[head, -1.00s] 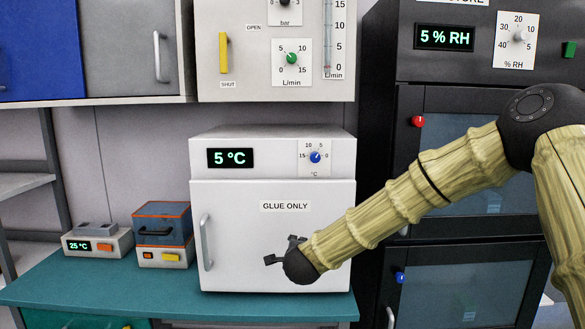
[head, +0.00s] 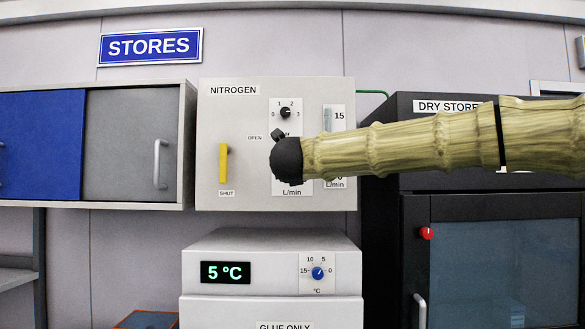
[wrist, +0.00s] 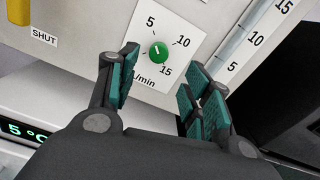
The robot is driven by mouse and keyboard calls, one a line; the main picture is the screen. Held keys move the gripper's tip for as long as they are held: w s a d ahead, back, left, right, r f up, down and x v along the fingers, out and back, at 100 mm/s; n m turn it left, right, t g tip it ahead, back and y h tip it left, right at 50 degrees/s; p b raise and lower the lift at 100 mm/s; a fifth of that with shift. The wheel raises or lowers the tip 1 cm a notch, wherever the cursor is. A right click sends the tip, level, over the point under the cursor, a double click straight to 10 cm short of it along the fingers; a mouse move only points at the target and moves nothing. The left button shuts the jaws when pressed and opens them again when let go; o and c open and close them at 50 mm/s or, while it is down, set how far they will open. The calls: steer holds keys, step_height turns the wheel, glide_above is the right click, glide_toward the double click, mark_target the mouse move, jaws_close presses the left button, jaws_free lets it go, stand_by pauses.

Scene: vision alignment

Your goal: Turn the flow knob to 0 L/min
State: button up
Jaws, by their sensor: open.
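The green flow knob (wrist: 158,52) sits on a white L/min dial plate (wrist: 181,24) in the wrist view. Its short pale mark points up in the picture, roughly toward the 5. The 5, 10 and 15 are readable; the 0 is hidden behind the left finger. My gripper (wrist: 163,72) is open and empty, facing the panel, with fingertips left and lower right of the knob. No contact shows. In the head view my gripper (head: 286,158) covers the knob and most of its dial on the nitrogen panel (head: 245,190).
A bar knob (head: 285,113) sits just above my gripper. A yellow lever (head: 223,163) is to the left, and a flow tube (wrist: 243,45) is right of the dial. The glue cabinet (head: 215,300) with a blue knob (head: 318,273) stands below. The dark dry store (head: 395,250) is at right.

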steer(key=w+p, duration=0.3)
steer(key=w, duration=0.6)
steer(key=shift+w+p, duration=0.15)
steer(key=shift+p, duration=0.25)
steer(key=c, duration=1)
